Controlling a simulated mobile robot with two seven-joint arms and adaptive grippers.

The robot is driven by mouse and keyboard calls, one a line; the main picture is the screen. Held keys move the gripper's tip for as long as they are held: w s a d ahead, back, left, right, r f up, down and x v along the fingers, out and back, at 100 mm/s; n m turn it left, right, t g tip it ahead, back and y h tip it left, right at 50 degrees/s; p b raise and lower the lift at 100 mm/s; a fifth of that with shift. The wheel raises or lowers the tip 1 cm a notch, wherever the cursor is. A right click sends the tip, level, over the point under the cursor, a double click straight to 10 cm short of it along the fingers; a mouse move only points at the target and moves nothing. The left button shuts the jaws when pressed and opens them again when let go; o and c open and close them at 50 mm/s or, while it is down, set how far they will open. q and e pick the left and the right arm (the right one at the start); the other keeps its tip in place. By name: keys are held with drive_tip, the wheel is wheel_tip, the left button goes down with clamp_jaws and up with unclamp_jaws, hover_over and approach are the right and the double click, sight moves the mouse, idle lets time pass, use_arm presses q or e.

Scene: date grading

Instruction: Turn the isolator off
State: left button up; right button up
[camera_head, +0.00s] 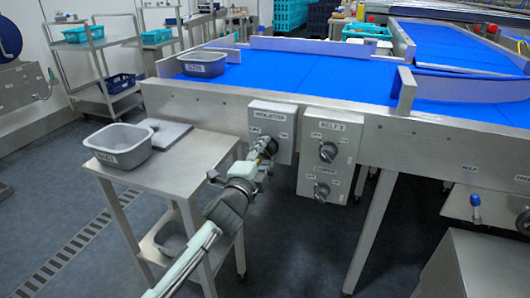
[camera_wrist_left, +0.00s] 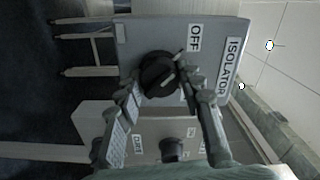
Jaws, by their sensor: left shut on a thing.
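The grey isolator box (camera_head: 283,121) is mounted on the side of the blue conveyor, with an ISOLATOR label on top. My left gripper (camera_head: 266,149) reaches its front from below and hides most of the knob in the head view. In the left wrist view, the round black isolator knob (camera_wrist_left: 158,74) sits between the two fingers of my left gripper (camera_wrist_left: 160,70), which is shut on it. A pale pointer mark shows on the knob, slanting; its exact setting is hard to tell. The OFF label (camera_wrist_left: 194,38) is visible on the box (camera_wrist_left: 150,34). My right gripper is not in view.
A second panel (camera_head: 340,129) with two dark knobs, the upper labelled BELT 2, hangs close to the right. A steel side table (camera_head: 185,165) with a grey tub (camera_head: 120,160) stands at left. Another grey tub (camera_head: 203,70) rests on the conveyor (camera_head: 300,74).

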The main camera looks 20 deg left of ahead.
use_arm(q)
drive_tip(key=o, duration=1.2)
drive_tip(key=shift+c, duration=0.2)
drive_tip(key=shift+s, duration=0.15)
drive_tip(key=s, duration=1.1)
drive_tip(key=shift+s+a, duration=0.2)
drive_tip(key=shift+s, duration=0.15)
